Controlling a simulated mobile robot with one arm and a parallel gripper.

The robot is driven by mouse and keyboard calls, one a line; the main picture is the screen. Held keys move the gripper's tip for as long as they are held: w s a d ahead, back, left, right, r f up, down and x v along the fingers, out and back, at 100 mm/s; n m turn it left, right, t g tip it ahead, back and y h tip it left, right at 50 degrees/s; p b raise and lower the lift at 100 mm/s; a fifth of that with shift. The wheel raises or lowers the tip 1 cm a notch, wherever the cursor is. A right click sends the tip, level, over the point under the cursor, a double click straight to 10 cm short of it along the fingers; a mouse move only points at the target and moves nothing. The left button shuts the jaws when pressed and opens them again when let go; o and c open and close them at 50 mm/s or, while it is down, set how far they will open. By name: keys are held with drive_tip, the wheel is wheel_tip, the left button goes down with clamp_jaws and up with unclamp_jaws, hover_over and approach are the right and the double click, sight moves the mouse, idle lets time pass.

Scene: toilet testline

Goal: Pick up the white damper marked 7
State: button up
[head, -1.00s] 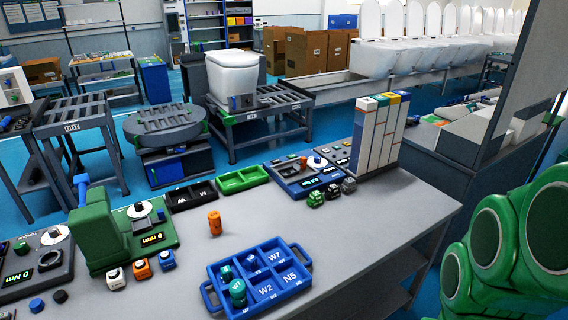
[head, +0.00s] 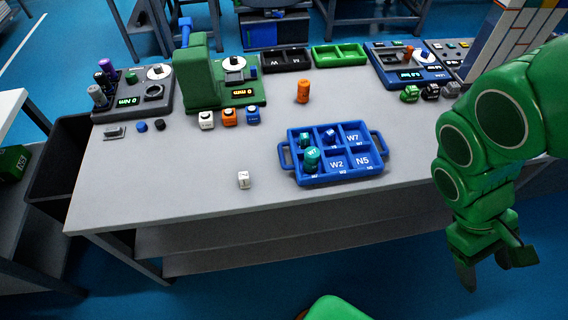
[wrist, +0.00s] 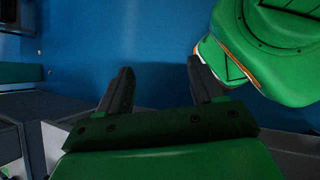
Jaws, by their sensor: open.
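A small white block (head: 243,180) with a dark mark on top stands alone near the front edge of the grey table, left of the blue tray. Another white block with a dark top (head: 206,119) stands farther back, in front of the green gauge. I cannot read a 7 on either. My gripper (head: 495,266) hangs at the right, off the table's front side, far from both white blocks. It is open and empty, pointing down. In the wrist view its two dark fingers (wrist: 162,88) are spread apart over blue floor, and no damper shows there.
The blue tray (head: 374,172) holds teal and blue pieces. An orange cylinder (head: 303,92) stands behind it. Orange (head: 228,117) and blue (head: 252,115) blocks stand by the green gauge (head: 196,80). The table (head: 170,185) is clear around the near white block.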

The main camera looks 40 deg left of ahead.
sight(242, 176)
drive_tip(key=w+a+f+n+t, duration=0.35)
drive_tip(key=a+n, duration=0.25)
drive_tip(key=a, duration=0.3)
drive_tip(key=w+a+f+n+t+y, duration=0.1)
drive_tip(key=w+a+f+n+t, duration=0.1)
drive_tip(key=w+a+n+t, duration=0.45)
drive_tip(key=w+a+f+n+t, duration=0.2)
drive_tip(key=a+n, duration=0.3)
drive_tip(key=a, duration=0.6)
drive_tip(key=s+a+f+n+y, duration=0.3)
drive_tip(key=s+a+n, duration=0.1)
drive_tip(key=a, duration=0.4)
drive_tip(key=s+a+f+n+t+y, duration=0.1)
drive_tip(key=s+a+f+n+y, duration=0.3)
drive_tip(key=s+a, duration=0.3)
drive_tip(key=s+a+f+n+t+y, duration=0.1)
drive_tip(key=s+a+f+n+y, duration=0.3)
drive_tip(key=a, duration=0.7)
drive_tip(key=shift+s+f, duration=0.25)
drive_tip(key=shift+s, duration=1)
drive_tip(key=shift+x, duration=2.45)
drive_tip(key=shift+a+r, duration=0.1)
drive_tip(key=shift+c, duration=0.2)
